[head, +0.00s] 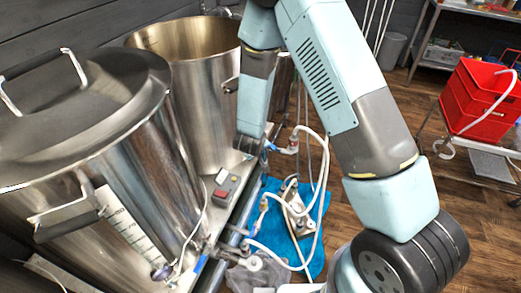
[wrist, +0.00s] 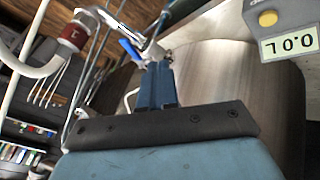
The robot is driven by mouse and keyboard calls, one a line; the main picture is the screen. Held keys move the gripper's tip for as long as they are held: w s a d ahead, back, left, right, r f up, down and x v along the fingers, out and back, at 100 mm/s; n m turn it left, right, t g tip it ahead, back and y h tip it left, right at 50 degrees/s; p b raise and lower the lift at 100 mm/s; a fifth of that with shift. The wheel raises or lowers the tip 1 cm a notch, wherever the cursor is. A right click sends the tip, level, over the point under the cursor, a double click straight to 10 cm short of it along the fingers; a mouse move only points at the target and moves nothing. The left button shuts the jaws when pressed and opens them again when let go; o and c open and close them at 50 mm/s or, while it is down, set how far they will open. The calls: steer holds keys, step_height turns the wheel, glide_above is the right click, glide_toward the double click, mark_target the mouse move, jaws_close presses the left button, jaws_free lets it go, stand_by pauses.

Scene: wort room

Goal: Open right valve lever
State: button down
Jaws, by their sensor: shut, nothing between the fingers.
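The right valve's blue lever (wrist: 130,50) shows in the wrist view, just left of the tips of my gripper (wrist: 156,68). It sits on a metal valve fitting (wrist: 150,50) at the steel kettle's side. My gripper's fingers are together with nothing between them. I cannot tell whether they touch the lever. In the head view the blue lever (head: 270,146) is small, beside the lower end of my arm at the right kettle (head: 190,85). My fingertips are hidden there.
A white hose with a red-collared coupling (wrist: 74,36) is close left of the valve. A display box (wrist: 285,30) reading 0.0L is at the right. The lidded left kettle (head: 110,150), a pump on a blue towel (head: 315,230) and red crates (head: 480,95) stand around.

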steer(key=w+d+f, duration=0.3)
steer(key=w+f, duration=0.2)
steer(key=w, duration=0.1)
steer(key=shift+w+d+f, duration=0.2)
steer(key=shift+w+d, duration=0.15)
steer(key=shift+d, duration=0.05)
